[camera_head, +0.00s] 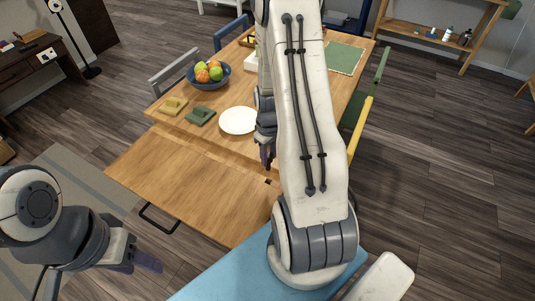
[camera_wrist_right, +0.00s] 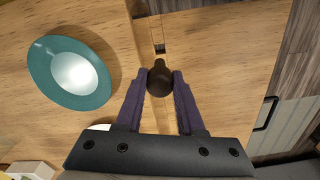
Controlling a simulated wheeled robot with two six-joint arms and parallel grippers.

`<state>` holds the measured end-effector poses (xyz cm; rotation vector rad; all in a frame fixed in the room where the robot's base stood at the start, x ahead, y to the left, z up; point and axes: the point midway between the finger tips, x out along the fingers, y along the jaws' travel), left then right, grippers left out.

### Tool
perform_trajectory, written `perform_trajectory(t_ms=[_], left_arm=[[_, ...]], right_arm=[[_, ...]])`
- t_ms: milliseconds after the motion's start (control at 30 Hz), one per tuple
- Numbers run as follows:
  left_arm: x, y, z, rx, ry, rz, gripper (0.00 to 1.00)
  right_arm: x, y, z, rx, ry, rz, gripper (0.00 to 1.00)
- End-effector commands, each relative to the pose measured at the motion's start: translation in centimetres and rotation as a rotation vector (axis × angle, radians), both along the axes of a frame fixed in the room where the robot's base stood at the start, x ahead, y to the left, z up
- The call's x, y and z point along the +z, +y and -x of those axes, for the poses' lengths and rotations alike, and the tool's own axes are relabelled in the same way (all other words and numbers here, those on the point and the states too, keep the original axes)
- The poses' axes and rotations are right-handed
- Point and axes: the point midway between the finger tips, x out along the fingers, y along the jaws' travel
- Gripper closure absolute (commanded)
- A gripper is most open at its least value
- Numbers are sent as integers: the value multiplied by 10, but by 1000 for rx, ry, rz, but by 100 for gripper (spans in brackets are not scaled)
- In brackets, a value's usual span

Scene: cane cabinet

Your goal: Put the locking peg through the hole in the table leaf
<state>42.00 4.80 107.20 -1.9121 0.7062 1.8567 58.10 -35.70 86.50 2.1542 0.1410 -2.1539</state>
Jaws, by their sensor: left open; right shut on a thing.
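The table leaf (camera_head: 180,180) is a wooden panel at the near end of the wooden table. A small dark spot (camera_head: 268,181), likely the hole, shows near its right edge. My right gripper (camera_head: 266,163) is above the table near the seam, partly hidden by my arm. In the right wrist view, its purple fingers (camera_wrist_right: 160,86) are shut on the dark, round-headed locking peg (camera_wrist_right: 159,75). A narrow slot with a dark end (camera_wrist_right: 158,47) shows just beyond the peg; whether the peg touches it is unclear. My left gripper (camera_head: 140,262) is open and empty, left of the blue surface.
A black handle (camera_head: 158,217) hangs at the leaf's near side. Most of the leaf's top is clear.

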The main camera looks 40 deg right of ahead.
Motion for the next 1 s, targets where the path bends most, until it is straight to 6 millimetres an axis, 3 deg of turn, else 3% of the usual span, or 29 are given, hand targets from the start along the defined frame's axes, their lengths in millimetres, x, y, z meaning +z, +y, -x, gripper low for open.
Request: perform_trajectory(t_ms=[633, 1000], left_arm=[[-38, 0, 0, 0, 0, 0, 50], [-42, 0, 0, 0, 0, 0, 50]], right_arm=[[-52, 0, 1, 0, 1, 0, 100], [-58, 0, 1, 0, 0, 0, 100]])
